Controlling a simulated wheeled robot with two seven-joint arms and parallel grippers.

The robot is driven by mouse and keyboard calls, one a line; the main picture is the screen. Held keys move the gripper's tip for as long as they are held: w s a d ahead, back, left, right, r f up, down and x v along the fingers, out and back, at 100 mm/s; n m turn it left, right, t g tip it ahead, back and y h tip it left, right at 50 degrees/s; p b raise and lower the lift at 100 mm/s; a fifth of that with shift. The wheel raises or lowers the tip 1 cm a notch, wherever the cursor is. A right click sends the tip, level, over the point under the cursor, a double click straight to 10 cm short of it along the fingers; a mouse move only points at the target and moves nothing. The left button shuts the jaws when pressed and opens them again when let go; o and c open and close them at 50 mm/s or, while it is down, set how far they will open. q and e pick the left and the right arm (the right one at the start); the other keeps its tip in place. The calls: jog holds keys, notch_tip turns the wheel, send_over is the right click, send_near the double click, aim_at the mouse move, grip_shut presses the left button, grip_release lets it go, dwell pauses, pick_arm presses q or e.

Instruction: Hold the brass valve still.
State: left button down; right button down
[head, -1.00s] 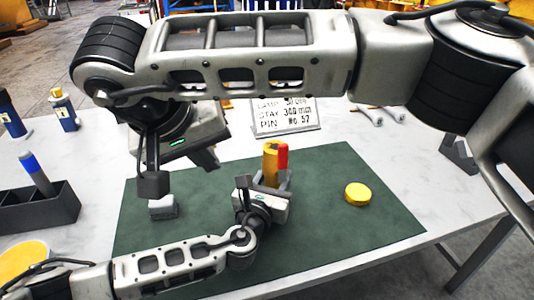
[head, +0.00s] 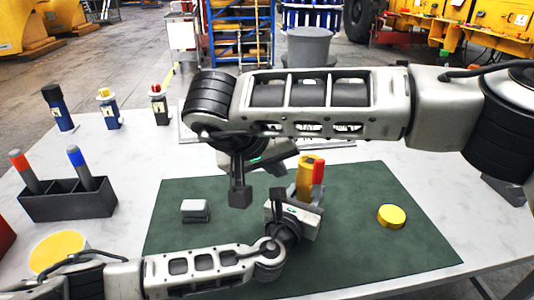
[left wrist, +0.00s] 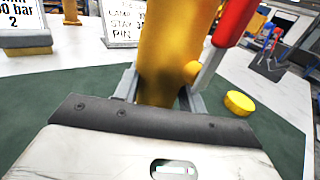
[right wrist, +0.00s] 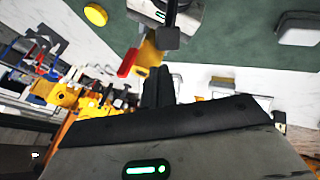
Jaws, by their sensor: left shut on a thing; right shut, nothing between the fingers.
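The brass valve (head: 304,178), a yellow upright body with a red handle (head: 318,172), stands over the green mat. My left gripper (head: 292,205) is shut on it low down, and its fingers hide part of the base. In the left wrist view the valve (left wrist: 165,50) rises between the two fingers, with the red handle to its right. My right gripper (head: 240,196) is shut and empty, pointing down above the mat, left of the valve and apart from it. The right wrist view also shows the valve (right wrist: 149,56) beyond the shut fingers (right wrist: 158,85).
A grey block (head: 195,210) and a yellow disc (head: 391,216) lie on the green mat (head: 400,250). My right arm covers much of the table's back.

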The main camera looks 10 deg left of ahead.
aim_at(317, 179)
jog(key=w+d, duration=0.1)
jog(key=d+f, duration=0.1)
jog(key=d, duration=0.1)
jog(key=w+d+f, duration=0.1)
jog(key=shift+w+d, duration=0.2)
jog(key=shift+w, duration=0.15)
jog(key=shift+d, duration=0.1)
jog(key=shift+w+d+r+y, duration=0.1)
jog(key=shift+d+y, duration=0.1)
jog(key=shift+y, duration=0.2)
